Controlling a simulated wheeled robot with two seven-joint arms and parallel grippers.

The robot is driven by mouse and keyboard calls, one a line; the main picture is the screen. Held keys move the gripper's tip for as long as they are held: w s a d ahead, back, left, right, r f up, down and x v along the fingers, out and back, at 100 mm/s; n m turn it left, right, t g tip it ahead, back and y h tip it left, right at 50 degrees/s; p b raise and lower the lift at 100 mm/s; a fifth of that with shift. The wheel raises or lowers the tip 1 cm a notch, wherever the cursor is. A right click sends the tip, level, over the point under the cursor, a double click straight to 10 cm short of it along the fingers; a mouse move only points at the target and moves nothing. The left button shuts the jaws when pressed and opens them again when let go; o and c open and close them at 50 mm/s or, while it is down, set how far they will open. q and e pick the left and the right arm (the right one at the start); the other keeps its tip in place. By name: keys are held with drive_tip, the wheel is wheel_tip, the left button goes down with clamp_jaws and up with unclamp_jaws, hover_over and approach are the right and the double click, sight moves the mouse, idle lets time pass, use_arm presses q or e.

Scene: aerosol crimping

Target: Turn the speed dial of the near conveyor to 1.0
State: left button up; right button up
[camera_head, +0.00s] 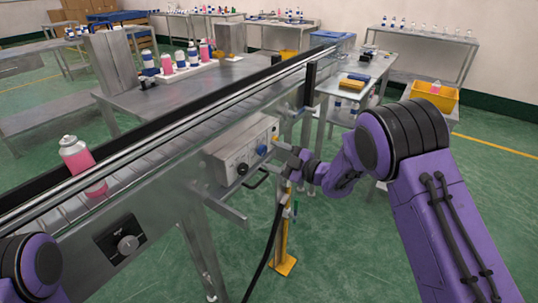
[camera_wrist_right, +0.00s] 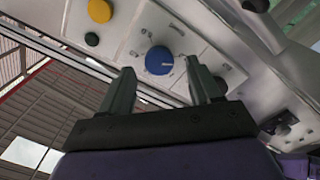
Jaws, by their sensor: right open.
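A grey control box (camera_head: 238,150) is fixed to the side of the near conveyor (camera_head: 150,215). A blue dial (camera_wrist_right: 159,60) with a pale pointer mark sits on a light plate in the right wrist view. The blue dial also shows on the box front in the head view (camera_head: 242,169). My right gripper (camera_head: 274,158) is open in front of the box, its fingers pointing at the panel. In the wrist view the dial appears between the two fingertips; I cannot tell whether they touch it. A silver knob (camera_head: 128,244) sits on a black plate lower on the conveyor. My left gripper is out of view.
A yellow button (camera_wrist_right: 100,10) and a dark button (camera_wrist_right: 92,39) are close to the dial. A pink and white can (camera_head: 76,160) stands on the conveyor belt. A yellow post (camera_head: 282,240) and a hanging black cable (camera_head: 268,250) are below the right gripper.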

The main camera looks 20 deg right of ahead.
drive_tip(key=b+v, duration=0.1)
drive_tip(key=v, duration=0.7)
drive_tip(key=shift+s+d, duration=0.15)
drive_tip(key=shift+s, duration=0.05)
